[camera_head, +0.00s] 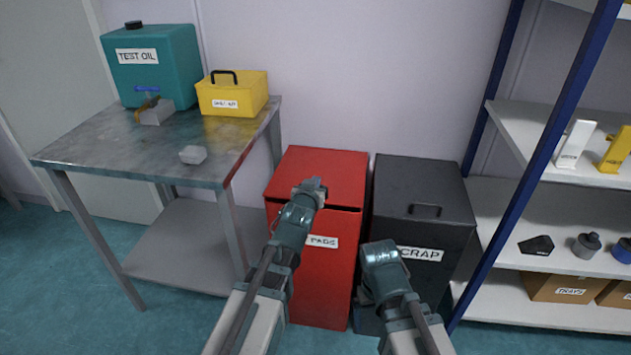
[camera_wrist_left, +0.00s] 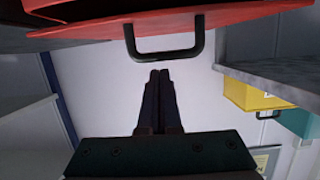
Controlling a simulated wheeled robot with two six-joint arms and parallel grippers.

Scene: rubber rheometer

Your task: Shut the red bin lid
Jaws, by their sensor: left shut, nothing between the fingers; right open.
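The red bin (camera_head: 325,275) stands on the floor with a "PADS" label on its front. Its red lid (camera_head: 325,165) lies nearly level, with a dark gap under its front edge. In the left wrist view, which is upside down, the lid (camera_wrist_left: 100,30) and its black handle (camera_wrist_left: 165,52) are at the top. My left gripper (camera_head: 316,186) is at the lid's front edge in the head view. Its fingers (camera_wrist_left: 160,75) are shut and empty, close to the handle; contact cannot be told. My right gripper (camera_head: 368,296) is low in front of the black bin, open, mostly hidden by its wrist.
The black "SCRAP" bin (camera_head: 422,180) stands close on the right of the red bin. A metal table (camera_head: 130,160) on the left holds a teal oil container (camera_head: 155,75) and a yellow box (camera_head: 232,92). A shelf rack (camera_head: 545,215) is on the right. The wall is behind.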

